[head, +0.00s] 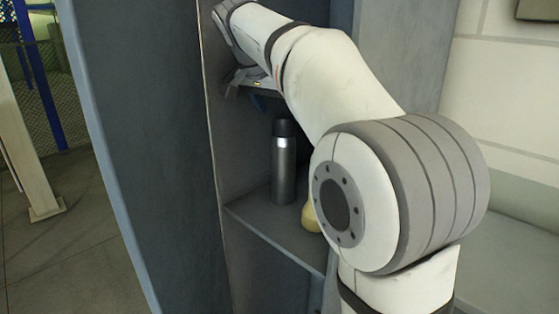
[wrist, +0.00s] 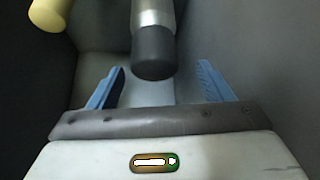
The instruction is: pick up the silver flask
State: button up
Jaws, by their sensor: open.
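The silver flask (head: 283,165) stands upright on a shelf inside a grey locker in the head view. It has a dark cap. In the wrist view the flask (wrist: 153,40) shows at top centre, its dark cap toward me and its silver body partly cut off by the frame edge. My gripper (wrist: 162,82) is open, with its two blue fingers apart. The flask's cap shows between and just beyond the fingertips, and nothing is held.
A pale yellow object (head: 310,217) stands on the shelf (head: 262,226) beside the flask, partly hidden by my arm; it also shows in the wrist view (wrist: 48,12) at top left. Locker walls (head: 228,140) close in on the sides. A tall dark panel (head: 140,130) stands at left.

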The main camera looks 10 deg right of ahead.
aim_at(283, 114)
jog(key=x, duration=0.4)
jog(key=shift+s+d+f+p, duration=0.2)
jog(key=shift+d+p, duration=0.1)
jog(key=shift+p, duration=0.1)
jog(key=shift+w+f, duration=0.2)
jog(key=shift+f, duration=0.15)
jog(key=shift+c, duration=0.2)
jog(key=shift+r, duration=0.1)
grip_shut()
